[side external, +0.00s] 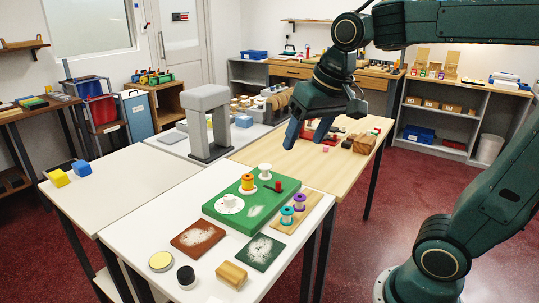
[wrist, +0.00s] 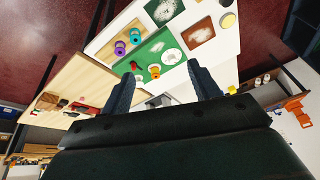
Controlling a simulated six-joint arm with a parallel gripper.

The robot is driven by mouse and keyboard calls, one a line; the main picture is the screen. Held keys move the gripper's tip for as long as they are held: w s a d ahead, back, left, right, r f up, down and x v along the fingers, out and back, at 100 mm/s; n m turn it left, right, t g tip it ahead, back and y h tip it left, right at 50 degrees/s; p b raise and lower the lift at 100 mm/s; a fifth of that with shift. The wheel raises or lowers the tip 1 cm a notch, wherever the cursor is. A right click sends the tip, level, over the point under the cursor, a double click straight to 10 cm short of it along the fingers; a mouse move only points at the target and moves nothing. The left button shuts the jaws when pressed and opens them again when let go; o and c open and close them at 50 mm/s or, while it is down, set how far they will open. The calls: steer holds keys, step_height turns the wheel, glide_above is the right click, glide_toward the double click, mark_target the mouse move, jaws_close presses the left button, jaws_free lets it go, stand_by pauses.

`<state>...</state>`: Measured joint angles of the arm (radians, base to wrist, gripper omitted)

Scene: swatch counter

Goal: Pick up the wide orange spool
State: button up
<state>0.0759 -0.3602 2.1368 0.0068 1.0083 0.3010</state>
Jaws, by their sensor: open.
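The wide orange spool (side external: 248,183) stands upright on the green board (side external: 211,209) on the white table. In the wrist view the orange spool (wrist: 154,71) shows between and beyond my fingertips. My gripper (side external: 308,134) hangs in the air above the wooden table, to the right of the spool and higher than it. Its two fingers (wrist: 164,84) are spread apart, with nothing between them. Nothing hides the spool in the side view.
A white spool (side external: 265,171) and a small red piece (side external: 275,187) are close to the orange spool. Purple (side external: 299,202) and teal (side external: 287,215) spools stand on a wooden strip. A grey arch (side external: 209,124) stands behind.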

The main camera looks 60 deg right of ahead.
steer(key=w+d+m+g, duration=0.1)
steer(key=w+d+m, duration=0.25)
steer(key=w, duration=0.55)
steer(key=m+g, duration=0.3)
steer(key=m, duration=0.6)
glide_above(247, 176)
step_height(247, 176, down, 13)
steer(key=shift+n, duration=0.25)
steer(key=shift+f, duration=4.3)
steer(key=shift+f, duration=0.1)
steer(key=shift+s+f, duration=0.1)
steer(key=shift+f, duration=2.4)
